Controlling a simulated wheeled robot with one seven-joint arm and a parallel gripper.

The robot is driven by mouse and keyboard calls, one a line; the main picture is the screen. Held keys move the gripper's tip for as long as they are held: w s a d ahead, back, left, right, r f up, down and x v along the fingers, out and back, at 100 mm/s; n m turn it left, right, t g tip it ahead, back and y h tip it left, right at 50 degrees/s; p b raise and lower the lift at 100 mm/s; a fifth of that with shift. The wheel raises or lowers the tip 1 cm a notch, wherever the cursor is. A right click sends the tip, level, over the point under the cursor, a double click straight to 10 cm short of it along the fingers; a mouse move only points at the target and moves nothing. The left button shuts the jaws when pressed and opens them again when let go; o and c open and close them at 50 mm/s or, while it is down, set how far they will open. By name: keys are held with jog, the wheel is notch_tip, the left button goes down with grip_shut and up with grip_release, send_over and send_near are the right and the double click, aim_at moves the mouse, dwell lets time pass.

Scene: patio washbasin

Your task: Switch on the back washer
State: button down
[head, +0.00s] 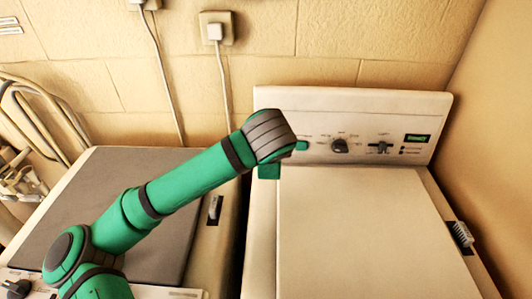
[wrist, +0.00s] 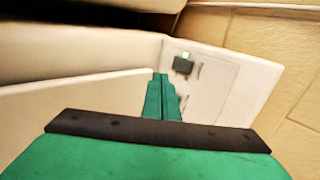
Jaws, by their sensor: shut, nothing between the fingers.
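A white washer (head: 340,225) stands at the right in the head view, with its raised control panel (head: 330,103) against the wall. My gripper is mostly hidden behind my wrist at the panel's left end in the head view. In the wrist view, my gripper (wrist: 161,80) is shut and empty, in front of a white panel (wrist: 225,75). That panel shows a dark square part (wrist: 183,66) with a green spot above it. I cannot tell whether the fingertips touch the panel.
A second machine with a grey lid (head: 105,205) stands at the left, with a dark knob (head: 15,288) near its front. Plugs and cords (head: 215,32) hang on the wall. Pipes (head: 40,100) run at the far left.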

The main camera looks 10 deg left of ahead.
jog(key=v, duration=0.5)
jog(key=shift+s+a+f, duration=0.2)
jog(key=shift+s+f, duration=0.05)
jog(key=shift+s, duration=0.1)
